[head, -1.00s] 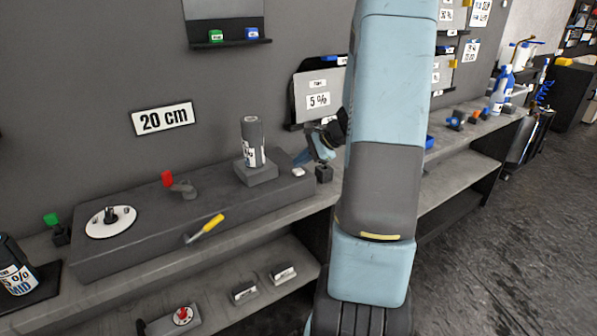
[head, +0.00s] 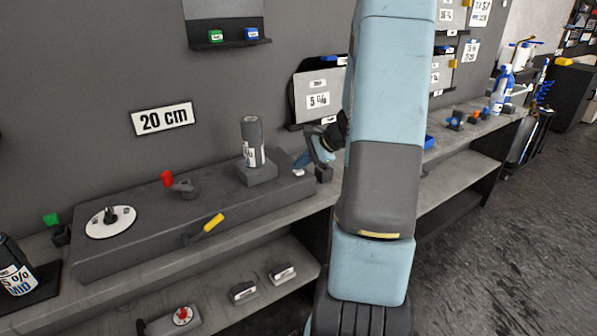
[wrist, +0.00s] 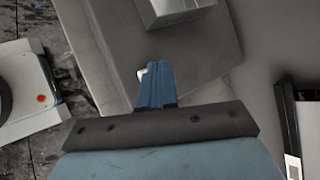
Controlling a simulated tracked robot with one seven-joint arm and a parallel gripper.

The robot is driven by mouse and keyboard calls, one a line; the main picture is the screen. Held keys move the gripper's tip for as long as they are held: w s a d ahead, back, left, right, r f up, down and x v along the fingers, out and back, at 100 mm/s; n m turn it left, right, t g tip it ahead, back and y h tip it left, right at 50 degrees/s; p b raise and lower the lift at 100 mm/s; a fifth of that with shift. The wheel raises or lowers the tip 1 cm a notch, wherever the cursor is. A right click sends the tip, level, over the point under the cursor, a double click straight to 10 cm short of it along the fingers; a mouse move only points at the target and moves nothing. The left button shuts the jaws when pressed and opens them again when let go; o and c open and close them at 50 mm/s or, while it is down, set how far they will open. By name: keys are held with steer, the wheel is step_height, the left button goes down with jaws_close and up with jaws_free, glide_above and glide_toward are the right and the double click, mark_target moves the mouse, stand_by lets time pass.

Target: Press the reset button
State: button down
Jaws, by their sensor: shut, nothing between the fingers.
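A small white button (head: 298,172) sits on the top right end of the long grey box (head: 120,263). I take it for the reset button, though no label on it can be read. My gripper (head: 300,164) is shut and empty, pointing down, with its blue fingertips right by the button. In the wrist view the shut fingertips (wrist: 154,68) partly cover the white button (wrist: 140,74), which shows just to their left. I cannot tell whether they touch it.
The box carries a dark cylinder on a block (head: 254,145), a red-tipped lever (head: 180,186), a white dial (head: 110,221) and a yellow handle (head: 213,222). A small dark block (head: 323,174) stands just right of the box. The grey wall is close behind.

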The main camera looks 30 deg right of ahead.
mark_target(301, 171)
steer(key=shift+f, duration=0.25)
steer(key=shift+r, duration=0.2)
stand_by(0.5)
steer(key=shift+r, duration=0.7)
steer(key=shift+r, duration=2.5)
steer(key=shift+a, duration=0.1)
